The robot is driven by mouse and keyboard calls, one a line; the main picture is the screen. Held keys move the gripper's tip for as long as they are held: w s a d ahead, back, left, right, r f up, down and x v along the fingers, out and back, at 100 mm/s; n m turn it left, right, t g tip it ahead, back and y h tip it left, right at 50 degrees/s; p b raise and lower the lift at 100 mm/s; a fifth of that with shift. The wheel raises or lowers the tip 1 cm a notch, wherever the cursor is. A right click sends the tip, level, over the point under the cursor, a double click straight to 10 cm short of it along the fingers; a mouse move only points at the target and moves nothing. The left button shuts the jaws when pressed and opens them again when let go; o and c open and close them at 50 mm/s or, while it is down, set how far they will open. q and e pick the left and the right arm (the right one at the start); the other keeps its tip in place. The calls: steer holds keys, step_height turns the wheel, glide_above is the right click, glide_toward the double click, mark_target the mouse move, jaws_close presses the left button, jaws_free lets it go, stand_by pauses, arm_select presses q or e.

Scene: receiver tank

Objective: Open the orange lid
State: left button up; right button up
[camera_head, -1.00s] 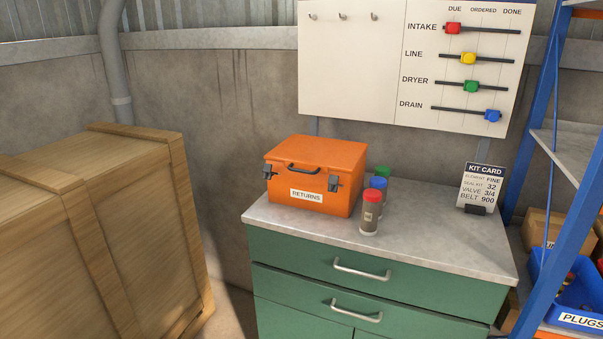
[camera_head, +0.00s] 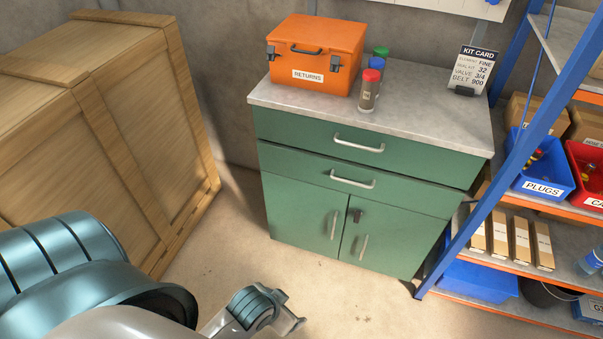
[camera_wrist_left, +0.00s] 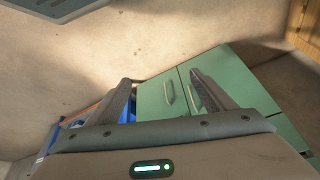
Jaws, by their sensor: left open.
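The orange box, labelled RETURNS (camera_head: 310,90), stands on the left part of the cabinet's grey top. Its orange lid (camera_head: 322,32) is down and has a dark handle (camera_head: 306,50) near its front edge. Dark latches sit at the box's front left (camera_head: 271,52) and front right (camera_head: 335,65); I cannot tell whether they are fastened. My left gripper (camera_head: 290,310) is low in front of the cabinet, well below and apart from the box. In the left wrist view its fingers (camera_wrist_left: 160,80) are spread and empty, with the green cabinet beyond. My right gripper is not in view.
Red-, blue- and green-capped jars (camera_head: 369,90) stand close right of the box. A kit card (camera_head: 473,70) stands at the top's right end. A wooden crate (camera_head: 150,120) is left of the green cabinet (camera_head: 300,200); a blue-framed shelf (camera_head: 500,160) is right. Floor in front is clear.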

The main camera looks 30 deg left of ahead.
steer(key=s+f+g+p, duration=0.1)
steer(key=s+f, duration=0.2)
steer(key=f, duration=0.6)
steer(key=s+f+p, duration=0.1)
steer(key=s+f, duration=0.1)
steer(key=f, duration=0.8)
arm_select(q)
steer(key=w+a+r+n+t+y, duration=0.1)
steer(key=w+a+r+t, duration=0.3)
steer(key=w+a+r, duration=0.3)
steer(key=w+a+r+n+t+y, duration=0.2)
steer(key=w+a+r+t, duration=0.2)
steer(key=r, duration=1.7)
steer(key=w+a+r+n+t+y, duration=0.1)
steer(key=w+a+r+t, duration=0.3)
steer(key=w+a+r, duration=0.6)
steer(key=w+r, duration=0.4)
steer(key=w, duration=0.4)
steer(key=shift+w+a+n+t+y, duration=0.15)
steer(key=shift+w+n+t+y, duration=0.15)
steer(key=shift+t, duration=0.1)
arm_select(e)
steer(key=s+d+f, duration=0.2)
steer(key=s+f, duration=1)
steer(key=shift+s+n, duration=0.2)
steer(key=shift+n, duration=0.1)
arm_select(q)
steer(key=shift+w, duration=0.15)
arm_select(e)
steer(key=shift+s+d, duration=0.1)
